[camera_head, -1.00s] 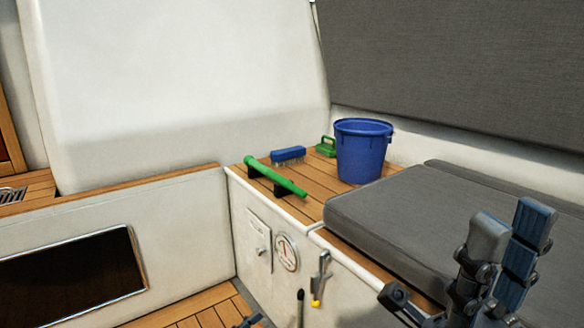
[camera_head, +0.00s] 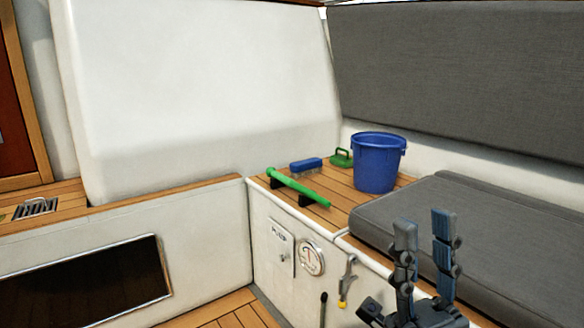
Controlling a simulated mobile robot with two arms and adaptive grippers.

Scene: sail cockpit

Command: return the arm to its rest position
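My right gripper (camera_head: 423,230) is in the lower right, pointing up in front of the grey seat cushion (camera_head: 485,225). Its two fingers stand apart with a gap between them, and nothing is held. My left gripper does not show. The blue bucket (camera_head: 376,165) stands upright on the wooden bench top (camera_head: 338,190), behind and left of my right gripper and clear of it.
A green bar (camera_head: 297,188) rests on black supports at the bench's left edge. A blue brush (camera_head: 305,165) and a green-handled item (camera_head: 341,158) lie behind it. Below, the white bench front carries a round gauge (camera_head: 311,258) and a hook-like fitting (camera_head: 348,278).

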